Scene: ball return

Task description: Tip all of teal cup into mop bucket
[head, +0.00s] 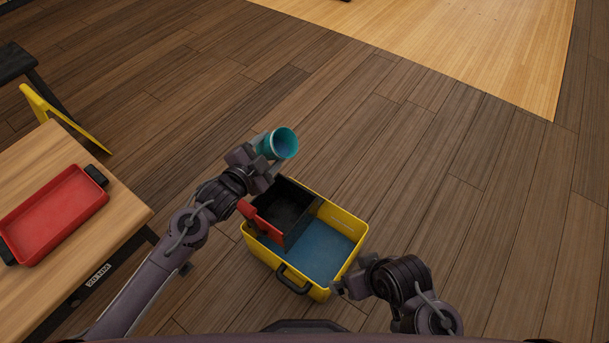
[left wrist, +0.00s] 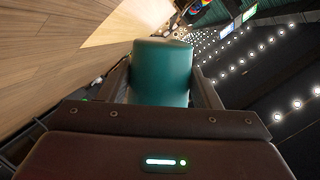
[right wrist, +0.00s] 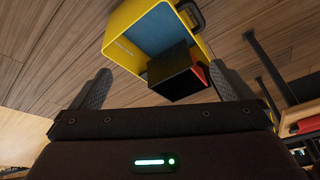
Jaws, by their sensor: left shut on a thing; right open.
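The teal cup (head: 277,146) is held by my left gripper (head: 266,150), above and beyond the far left side of the mop bucket. Its mouth shows in the head view, so it looks tilted; its inside looks bluish, and I cannot tell what is in it. In the left wrist view the cup (left wrist: 162,72) sits between the fingers. The yellow mop bucket (head: 345,219) stands on the floor with a blue inside and a black wringer (head: 290,205) with a red handle (head: 258,220). My right gripper (head: 342,289) is open and empty by the bucket's near right corner; the right wrist view shows the bucket (right wrist: 126,33) beyond its fingers.
A wooden table (head: 130,208) with a red tray (head: 58,212) stands at the left. A yellow folding sign (head: 65,118) leans behind it, with a dark bench (head: 16,62) farther back. The plank floor right of and beyond the bucket is clear.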

